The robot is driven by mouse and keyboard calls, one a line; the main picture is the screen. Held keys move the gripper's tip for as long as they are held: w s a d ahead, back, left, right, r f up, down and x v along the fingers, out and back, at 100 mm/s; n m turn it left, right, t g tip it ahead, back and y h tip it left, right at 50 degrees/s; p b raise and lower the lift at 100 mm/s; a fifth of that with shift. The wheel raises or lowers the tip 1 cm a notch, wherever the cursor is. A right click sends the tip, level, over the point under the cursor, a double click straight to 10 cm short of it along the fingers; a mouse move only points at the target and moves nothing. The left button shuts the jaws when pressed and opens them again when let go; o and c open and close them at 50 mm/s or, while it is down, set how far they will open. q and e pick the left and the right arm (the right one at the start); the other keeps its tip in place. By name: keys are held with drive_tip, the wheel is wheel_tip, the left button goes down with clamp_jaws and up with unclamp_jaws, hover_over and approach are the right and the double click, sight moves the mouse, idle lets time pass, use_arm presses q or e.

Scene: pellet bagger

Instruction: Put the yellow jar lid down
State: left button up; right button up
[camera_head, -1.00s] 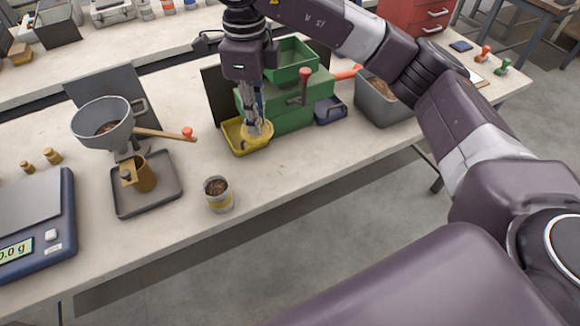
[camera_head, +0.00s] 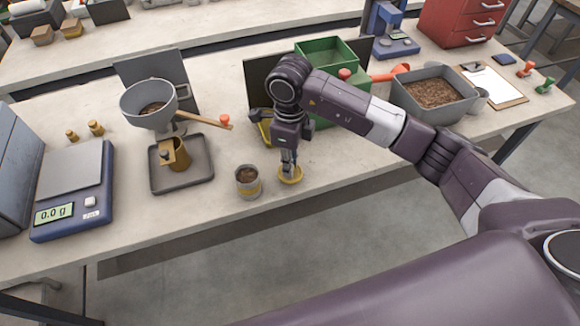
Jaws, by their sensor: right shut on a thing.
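The yellow jar lid (camera_head: 291,176) is at the fingertips of my right gripper (camera_head: 288,166), low over the front part of the workbench. My right gripper points down and is shut on the lid. I cannot tell whether the lid touches the bench top. A jar (camera_head: 248,182) with brown pellets and a yellow band stands open just left of the lid, apart from it. My left gripper is not in view.
A funnel (camera_head: 150,103) with a wooden lever stands over a grey tray (camera_head: 181,172) at left, beside a scale (camera_head: 74,192) reading 0.0 g. A green machine (camera_head: 327,50) stands behind my right arm. A pellet bin (camera_head: 434,92) is at right. The bench's front edge is close.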

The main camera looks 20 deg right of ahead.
wheel_tip(320, 180, down, 2)
drive_tip(key=shift+f, duration=0.15)
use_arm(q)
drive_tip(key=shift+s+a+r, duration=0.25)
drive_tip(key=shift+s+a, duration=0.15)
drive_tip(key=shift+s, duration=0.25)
use_arm(e)
drive_tip(key=shift+f, duration=0.1)
drive_tip(key=shift+f, duration=0.15)
drive_tip(key=o, duration=0.8)
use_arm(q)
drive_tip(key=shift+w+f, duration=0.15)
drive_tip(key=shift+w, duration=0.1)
use_arm(e)
drive_tip(key=shift+o, duration=0.2)
